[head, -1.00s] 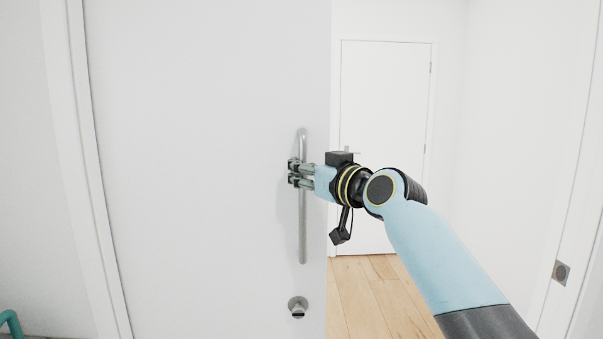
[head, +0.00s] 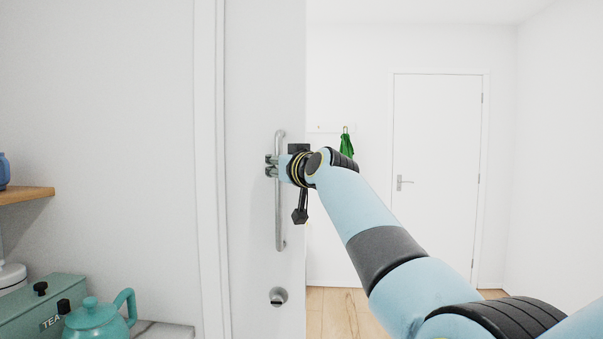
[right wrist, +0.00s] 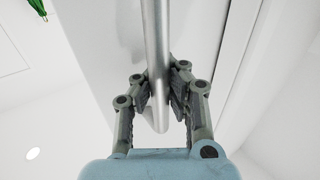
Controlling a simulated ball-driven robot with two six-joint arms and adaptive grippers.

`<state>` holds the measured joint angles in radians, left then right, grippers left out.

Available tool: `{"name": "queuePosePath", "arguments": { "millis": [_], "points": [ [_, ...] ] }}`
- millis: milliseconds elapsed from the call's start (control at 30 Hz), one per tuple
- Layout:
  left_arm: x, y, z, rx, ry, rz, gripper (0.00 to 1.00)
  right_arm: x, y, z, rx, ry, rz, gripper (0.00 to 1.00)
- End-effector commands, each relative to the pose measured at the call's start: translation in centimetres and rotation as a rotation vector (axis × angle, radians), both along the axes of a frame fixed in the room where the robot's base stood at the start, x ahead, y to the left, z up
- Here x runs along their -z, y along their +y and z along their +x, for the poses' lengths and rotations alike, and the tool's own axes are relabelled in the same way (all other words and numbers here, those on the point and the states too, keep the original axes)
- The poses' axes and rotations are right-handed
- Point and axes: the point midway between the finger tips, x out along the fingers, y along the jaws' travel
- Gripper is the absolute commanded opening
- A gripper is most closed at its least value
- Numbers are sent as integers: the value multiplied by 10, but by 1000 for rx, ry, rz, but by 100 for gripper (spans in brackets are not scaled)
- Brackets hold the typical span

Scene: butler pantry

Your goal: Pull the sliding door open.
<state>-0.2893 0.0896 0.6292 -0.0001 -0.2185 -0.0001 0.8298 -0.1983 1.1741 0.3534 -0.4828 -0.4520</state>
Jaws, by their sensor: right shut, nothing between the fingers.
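The white sliding door (head: 255,80) stands part way across the doorway, with an open gap to its right. Its long upright metal bar handle (head: 279,220) is near its right edge, above a round lock fitting (head: 278,296). My right gripper (head: 271,166) is at the upper part of the bar. In the right wrist view, the gripper's fingers (right wrist: 158,88) lie on both sides of the bar (right wrist: 157,45), close to the door face. The gripper is shut with nothing pinched in it. My left gripper is not in view.
Through the gap are a wooden floor (head: 335,310), a closed far door (head: 440,150) and a green cloth (head: 346,145) on a hook rail. At left are a teal teapot (head: 97,318), a tea box (head: 45,305) and a wooden shelf (head: 25,195).

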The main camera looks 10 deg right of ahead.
Motion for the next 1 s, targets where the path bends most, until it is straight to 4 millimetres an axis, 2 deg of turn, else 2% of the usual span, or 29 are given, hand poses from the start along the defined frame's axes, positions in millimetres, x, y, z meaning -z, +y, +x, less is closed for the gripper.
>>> {"name": "queuePosePath", "arguments": {
  "millis": [33,100,300,500,800,1000],
  "points": [
    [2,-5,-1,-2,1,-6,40,9,15,2,-9,16,2,0],
    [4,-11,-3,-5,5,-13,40,8,27,5,-9,16,2,0],
    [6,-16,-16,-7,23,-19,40,9,50,11,-8,18,3,0],
    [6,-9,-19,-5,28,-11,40,10,57,14,-7,19,1,0],
    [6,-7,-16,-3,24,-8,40,10,57,14,-7,20,2,0],
    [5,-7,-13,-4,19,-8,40,8,56,14,-5,15,1,25]
  ]
}}
